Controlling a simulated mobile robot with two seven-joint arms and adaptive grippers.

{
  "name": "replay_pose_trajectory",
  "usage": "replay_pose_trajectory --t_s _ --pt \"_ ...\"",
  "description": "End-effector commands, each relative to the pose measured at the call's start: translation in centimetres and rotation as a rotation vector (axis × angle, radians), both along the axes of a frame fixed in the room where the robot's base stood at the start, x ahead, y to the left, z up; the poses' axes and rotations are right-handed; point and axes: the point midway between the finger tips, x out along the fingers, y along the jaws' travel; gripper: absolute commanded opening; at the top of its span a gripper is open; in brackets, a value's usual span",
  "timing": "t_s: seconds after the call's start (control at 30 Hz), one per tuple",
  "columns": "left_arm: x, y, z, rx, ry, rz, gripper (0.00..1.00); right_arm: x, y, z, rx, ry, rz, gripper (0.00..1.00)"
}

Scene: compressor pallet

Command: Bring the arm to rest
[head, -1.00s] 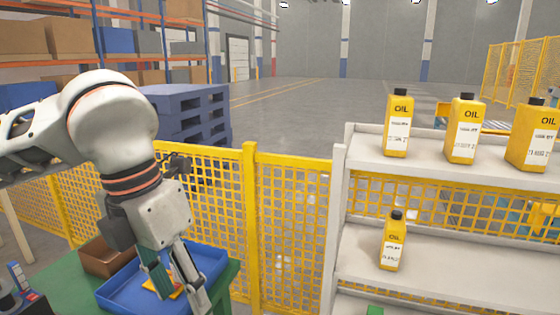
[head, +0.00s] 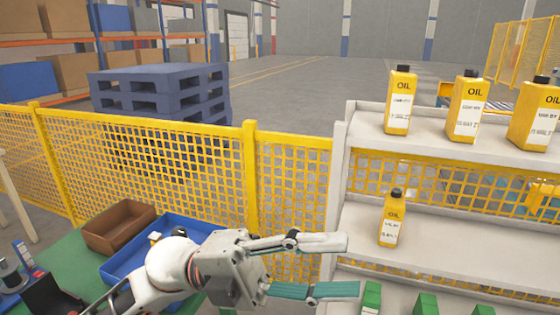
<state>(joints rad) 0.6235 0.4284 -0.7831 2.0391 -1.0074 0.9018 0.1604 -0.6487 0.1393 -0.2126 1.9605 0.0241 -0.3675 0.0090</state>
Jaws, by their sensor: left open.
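My left arm comes in from the bottom left, low in the head view. My left gripper (head: 352,266) points to the right, with its two fingers spread wide apart and nothing between them. Its fingertips are in front of the left end of the white shelf rack (head: 345,165), near the lower shelves; I cannot tell the depth gap. The arm and gripper cover part of the blue tray (head: 125,263). My right gripper is not in view.
Yellow oil bottles (head: 400,100) stand on the top shelf, and a smaller one (head: 391,218) stands on the middle shelf. Green items (head: 372,298) show below. A brown box (head: 118,226) sits beside the tray on the green table. Yellow mesh fence (head: 190,165) runs behind.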

Motion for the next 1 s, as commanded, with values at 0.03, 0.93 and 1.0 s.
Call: replay_pose_trajectory --t_s 0.03,0.93,1.0 --pt "1.5 0.4 -0.2 -0.060 0.089 0.055 0.44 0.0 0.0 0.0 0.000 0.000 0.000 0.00" --pt "10.7 20.8 -40.0 -0.213 1.503 1.169 0.44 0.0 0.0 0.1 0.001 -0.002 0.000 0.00" --pt "8.2 22.3 -43.8 -0.173 1.598 1.238 0.44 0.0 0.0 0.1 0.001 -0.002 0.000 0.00"
